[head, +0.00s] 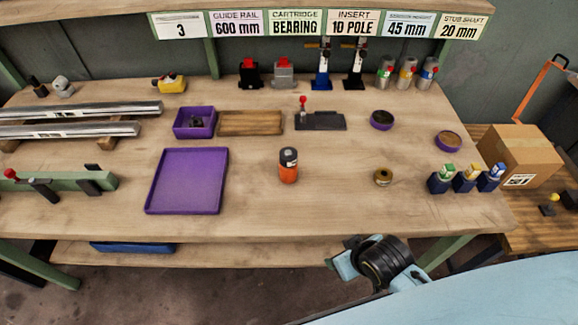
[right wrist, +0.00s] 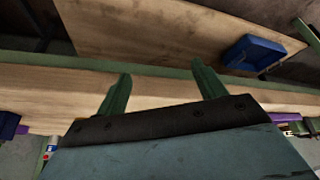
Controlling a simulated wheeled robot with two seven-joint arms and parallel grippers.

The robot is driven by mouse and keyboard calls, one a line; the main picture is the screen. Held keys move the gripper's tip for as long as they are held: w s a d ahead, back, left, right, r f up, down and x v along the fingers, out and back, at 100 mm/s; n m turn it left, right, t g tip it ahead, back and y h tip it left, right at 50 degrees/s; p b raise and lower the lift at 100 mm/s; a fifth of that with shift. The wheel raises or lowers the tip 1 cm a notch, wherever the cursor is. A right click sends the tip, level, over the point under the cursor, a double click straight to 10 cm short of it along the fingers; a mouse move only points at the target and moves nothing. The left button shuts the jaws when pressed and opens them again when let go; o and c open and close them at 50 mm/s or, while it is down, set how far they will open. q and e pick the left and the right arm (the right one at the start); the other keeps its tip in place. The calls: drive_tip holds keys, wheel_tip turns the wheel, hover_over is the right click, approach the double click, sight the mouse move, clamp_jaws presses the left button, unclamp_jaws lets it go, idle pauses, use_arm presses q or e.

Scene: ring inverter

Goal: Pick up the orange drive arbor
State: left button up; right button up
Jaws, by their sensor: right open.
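The orange drive arbor (head: 288,172) stands upright near the middle of the bench in the head view, an orange cylinder with a dark and grey top. Nothing touches it. My right arm shows at the lower right of the head view, in front of the bench's front edge and apart from the arbor. In the right wrist view my right gripper (right wrist: 161,84) is open, its two green fingers spread with nothing between them. The arbor is not visible in the right wrist view. My left gripper is in neither view.
A purple tray (head: 150,207) lies left of the arbor, and a small brass ring part (head: 383,177) lies to its right. Behind are a wooden block (head: 250,123) and a dark fixture (head: 322,121) with a red knob. A blue bin (right wrist: 255,52) sits below bench level.

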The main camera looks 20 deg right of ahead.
wheel_tip(320, 180, up, 7)
drive_tip(key=n+t+y, duration=0.3)
drive_tip(key=t+y, duration=0.2)
drive_tip(key=t, duration=0.2)
approach(294, 169)
drive_tip(key=x, duration=0.5)
drive_tip(key=shift+w+a+f+b, duration=0.2)
drive_tip(key=shift+a+f+b, duration=0.1)
drive_tip(key=shift+f+b, duration=0.05)
drive_tip(key=shift+b+x, duration=0.4)
drive_tip(key=shift+x, duration=2.25)
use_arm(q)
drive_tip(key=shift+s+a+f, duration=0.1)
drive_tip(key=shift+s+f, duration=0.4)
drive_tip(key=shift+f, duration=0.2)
use_arm(e)
drive_tip(key=shift+d+r, duration=0.1)
drive_tip(key=shift+d, duration=0.05)
drive_tip(key=c, duration=1.1)
drive_tip(key=shift+w+r, duration=0.1)
drive_tip(key=shift+c, duration=1.2)
